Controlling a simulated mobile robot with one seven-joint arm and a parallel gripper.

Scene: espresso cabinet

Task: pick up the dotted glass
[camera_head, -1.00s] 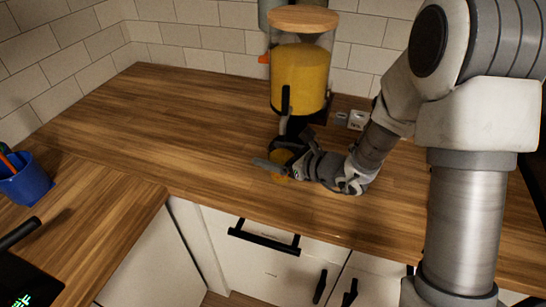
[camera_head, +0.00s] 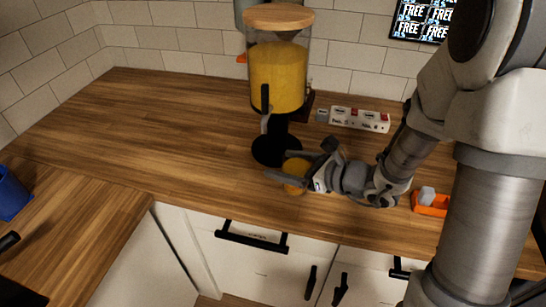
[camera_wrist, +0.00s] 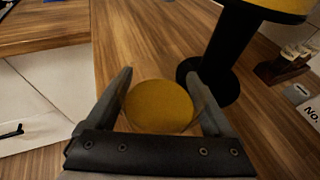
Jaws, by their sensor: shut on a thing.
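The glass (camera_wrist: 160,105) is between the two fingers of my gripper in the wrist view, with yellow-orange contents or colour; I cannot make out dots on it. In the head view the glass (camera_head: 296,173) is partly hidden by my gripper (camera_head: 290,176). My gripper, also in the wrist view (camera_wrist: 163,95), is shut on the glass from its sides. The glass is in front of the dispenser's black base, near the front of the wooden counter. I cannot tell whether it touches the counter.
A dispenser (camera_head: 278,80) with yellow contents and a wooden lid stands close behind. An orange tray (camera_head: 430,204) with a pale object sits at the right. A blue cup (camera_head: 10,195) is at the far left.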

